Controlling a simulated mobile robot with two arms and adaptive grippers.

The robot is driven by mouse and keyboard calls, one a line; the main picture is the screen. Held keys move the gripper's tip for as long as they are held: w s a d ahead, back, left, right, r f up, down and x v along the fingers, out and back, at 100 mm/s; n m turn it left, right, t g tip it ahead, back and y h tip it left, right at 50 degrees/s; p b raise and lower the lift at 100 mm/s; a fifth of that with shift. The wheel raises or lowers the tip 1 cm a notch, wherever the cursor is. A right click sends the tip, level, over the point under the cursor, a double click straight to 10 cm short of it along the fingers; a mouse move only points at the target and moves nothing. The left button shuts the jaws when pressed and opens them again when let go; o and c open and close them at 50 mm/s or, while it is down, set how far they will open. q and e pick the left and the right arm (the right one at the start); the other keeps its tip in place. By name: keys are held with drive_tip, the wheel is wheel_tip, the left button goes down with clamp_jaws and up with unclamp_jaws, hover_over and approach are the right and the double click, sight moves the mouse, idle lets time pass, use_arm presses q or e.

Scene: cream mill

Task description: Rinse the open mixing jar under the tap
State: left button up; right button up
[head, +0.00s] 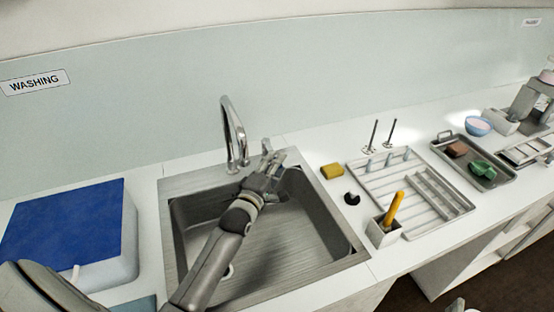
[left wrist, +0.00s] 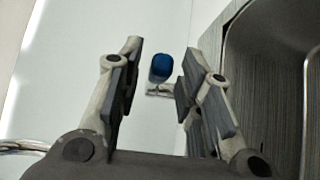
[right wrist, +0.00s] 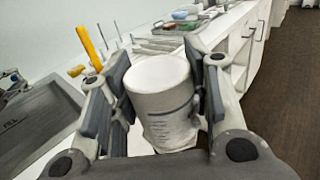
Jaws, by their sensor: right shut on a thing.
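The mixing jar (right wrist: 165,112) is a white cylinder with faint printed marks on its side. It shows in the right wrist view, and my right gripper (right wrist: 162,75) is shut on it, one finger on each side. Its top looks pale and round; I cannot make out the inside. The chrome tap (head: 234,130) rises behind the sink (head: 300,235). My left gripper (head: 277,163) is open over the back of the sink, close to a small tap lever (head: 266,146). In the left wrist view a blue-capped piece (left wrist: 162,66) shows between the open fingers (left wrist: 158,78), apart from both.
A blue-topped box (head: 65,222) stands left of the sink. On the right are a yellow sponge (head: 332,171), a drying rack (head: 445,208), a holder with a yellow-handled tool (head: 393,210) and a tray (head: 494,178) of small items. The sink basin looks empty.

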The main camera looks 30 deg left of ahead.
use_arm(q)
drive_tip(key=shift+w, duration=0.75)
clamp_jaws()
